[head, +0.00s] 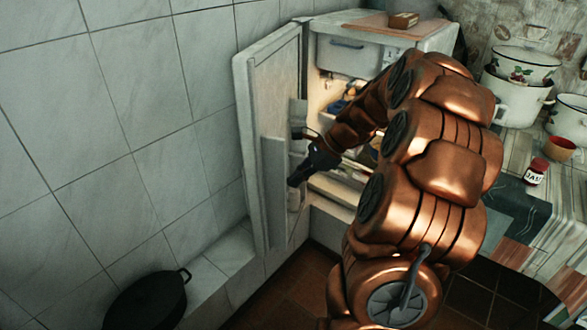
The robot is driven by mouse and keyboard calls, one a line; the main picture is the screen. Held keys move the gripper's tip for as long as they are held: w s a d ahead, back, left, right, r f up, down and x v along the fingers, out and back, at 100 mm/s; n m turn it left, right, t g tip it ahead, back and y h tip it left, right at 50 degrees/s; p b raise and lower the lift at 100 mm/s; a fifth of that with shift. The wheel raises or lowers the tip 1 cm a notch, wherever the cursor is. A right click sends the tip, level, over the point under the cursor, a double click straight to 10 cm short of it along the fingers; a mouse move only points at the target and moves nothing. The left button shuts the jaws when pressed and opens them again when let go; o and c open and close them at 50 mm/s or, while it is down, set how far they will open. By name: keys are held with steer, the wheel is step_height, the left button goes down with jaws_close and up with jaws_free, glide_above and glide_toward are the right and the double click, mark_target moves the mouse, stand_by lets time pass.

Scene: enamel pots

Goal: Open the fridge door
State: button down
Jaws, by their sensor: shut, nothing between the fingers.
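The fridge (424,38) stands against the back wall. Its white door (270,95) is swung wide open to the left, near the tiled wall, with its inner side and door shelves facing the opening. The lit inside shows a freezer compartment (345,55) at the top and some items below, partly hidden by my arm. My gripper (293,183) is at the inner side of the door, near its shelves. It is shut and empty; I cannot tell whether it touches the door.
A black pot (145,300) sits at the lower left by the wall. A counter on the right holds enamel pots (519,88), a jam jar (536,171) and a red bowl (560,147). Brown floor (290,280) shows below.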

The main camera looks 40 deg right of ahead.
steer(key=d+m+t+h, duration=0.1)
steer(key=d+m+t, duration=0.3)
steer(key=d, duration=0.8)
steer(key=w+a+f+m+g, duration=0.1)
steer(key=w+a+f, duration=0.5)
steer(key=w, duration=0.2)
steer(key=shift+w+a+f+m, duration=0.15)
steer(key=shift+w+f+m, duration=0.05)
steer(key=shift+f+m, duration=0.15)
